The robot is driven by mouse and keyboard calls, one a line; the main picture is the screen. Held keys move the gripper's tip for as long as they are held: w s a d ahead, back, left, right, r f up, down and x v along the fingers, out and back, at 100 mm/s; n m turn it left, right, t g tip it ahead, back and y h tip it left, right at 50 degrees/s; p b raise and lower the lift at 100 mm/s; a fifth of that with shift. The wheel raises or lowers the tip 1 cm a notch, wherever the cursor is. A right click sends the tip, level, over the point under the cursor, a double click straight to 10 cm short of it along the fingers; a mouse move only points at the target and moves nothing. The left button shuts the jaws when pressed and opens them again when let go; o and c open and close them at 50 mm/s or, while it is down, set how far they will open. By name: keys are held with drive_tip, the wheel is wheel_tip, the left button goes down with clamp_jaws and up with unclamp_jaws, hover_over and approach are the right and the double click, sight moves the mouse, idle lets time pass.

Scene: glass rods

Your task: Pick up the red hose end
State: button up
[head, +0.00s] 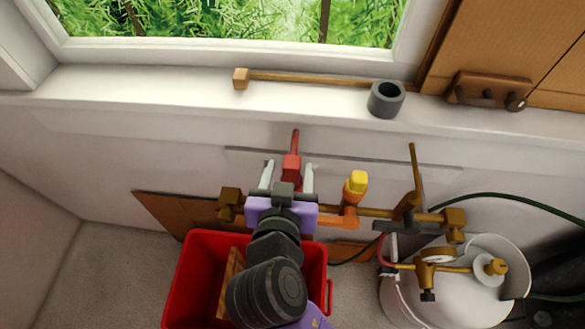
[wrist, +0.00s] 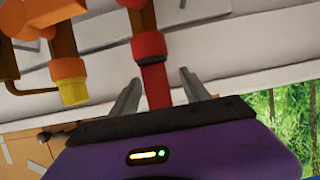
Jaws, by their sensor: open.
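The red hose end (head: 291,165) is a red piece with a thin stem, in front of the wall under the window sill. In the wrist view the red hose end (wrist: 154,80) runs between the two fingers, with a dark band across it. My gripper (head: 289,170) is open, with one finger on each side of the red piece. In the wrist view my gripper (wrist: 157,84) shows a gap between each finger and the red part. Its lower part is hidden behind the purple gripper body.
A yellow-tipped orange fitting (head: 356,184) stands close right of my gripper; it also shows in the wrist view (wrist: 74,88). A brass bar (head: 380,212) runs beside it. A red crate (head: 190,270) is below, a white tank (head: 470,305) right. A grey cup (head: 385,99) stands on the sill.

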drive_tip(key=shift+d+p+x, duration=0.1)
drive_tip(key=shift+p+x, duration=0.1)
drive_tip(key=shift+x, duration=0.75)
drive_tip(key=shift+d+p+x, duration=0.15)
drive_tip(key=shift+p+x, duration=0.05)
drive_tip(key=shift+x, duration=0.8)
drive_tip(key=shift+s, duration=0.1)
clamp_jaws()
